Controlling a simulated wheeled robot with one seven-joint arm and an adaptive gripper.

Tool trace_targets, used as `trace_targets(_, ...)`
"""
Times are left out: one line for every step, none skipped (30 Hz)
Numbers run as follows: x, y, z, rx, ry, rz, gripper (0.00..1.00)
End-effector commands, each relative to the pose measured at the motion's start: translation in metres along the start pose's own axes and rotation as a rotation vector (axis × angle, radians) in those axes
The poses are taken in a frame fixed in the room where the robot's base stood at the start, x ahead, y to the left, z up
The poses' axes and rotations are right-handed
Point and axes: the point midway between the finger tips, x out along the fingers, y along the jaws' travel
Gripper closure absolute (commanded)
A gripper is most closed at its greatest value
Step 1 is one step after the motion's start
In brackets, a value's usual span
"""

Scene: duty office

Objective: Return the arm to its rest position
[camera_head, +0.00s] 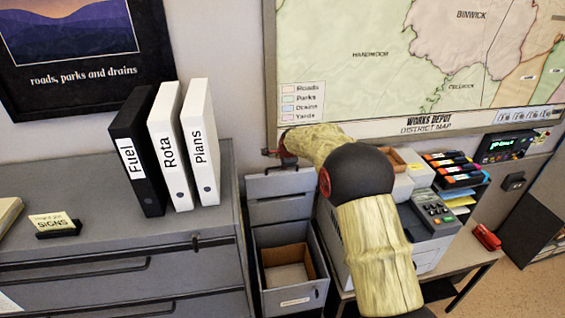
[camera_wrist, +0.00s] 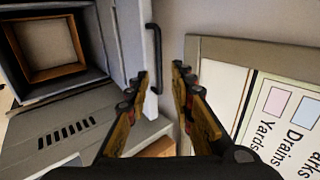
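My arm reaches across the head view from the bottom toward the wall. My gripper (camera_head: 283,158) is at its far end, beside the lower left corner of the district map (camera_head: 390,60) and above the narrow grey drawer unit (camera_head: 280,185). In the wrist view my gripper (camera_wrist: 161,75) shows two fingers apart with nothing between them. Behind the fingertips are a grey panel with a dark handle (camera_wrist: 153,58) and the wall.
An open drawer (camera_head: 312,300) below my gripper holds a cardboard box (camera_head: 290,278). Binders (camera_head: 205,140) stand on the grey cabinet (camera_head: 75,190) at left. A printer-like machine (camera_head: 430,225) and a red stapler-like object (camera_head: 486,237) sit on the desk at right, close to my arm.

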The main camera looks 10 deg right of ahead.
Motion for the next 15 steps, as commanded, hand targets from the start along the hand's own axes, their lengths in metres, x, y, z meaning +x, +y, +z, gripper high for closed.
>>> trace_targets(0.000, 0.000, 0.000, 0.000, 0.000, 0.000, 0.76)
trace_targets(0.000, 0.000, 0.000, 0.000, 0.000, 0.000, 0.76)
trace_targets(0.000, 0.000, 0.000, -0.002, 0.000, 0.000, 0.76)
trace_targets(0.000, 0.000, 0.000, -0.007, 0.000, 0.000, 0.76)
trace_targets(0.000, 0.000, 0.000, -0.016, 0.000, 0.000, 0.76)
trace_targets(0.000, 0.000, 0.000, -0.037, 0.000, 0.001, 0.76)
trace_targets(0.000, 0.001, 0.000, -0.059, 0.000, 0.004, 0.76)
trace_targets(0.000, 0.003, 0.000, -0.088, 0.000, 0.010, 0.76)
trace_targets(0.000, 0.006, 0.000, -0.132, -0.001, 0.021, 0.76)
trace_targets(0.000, 0.008, 0.000, -0.171, -0.002, 0.030, 0.76)
trace_targets(0.001, 0.013, 0.000, -0.214, -0.004, 0.044, 0.76)
trace_targets(0.003, 0.027, 0.000, -0.274, -0.009, 0.076, 0.76)
trace_targets(0.005, 0.040, -0.001, -0.322, -0.015, 0.103, 0.76)
trace_targets(0.006, 0.053, -0.001, -0.369, -0.023, 0.133, 0.76)
trace_targets(0.006, 0.072, -0.001, -0.429, -0.035, 0.171, 0.76)
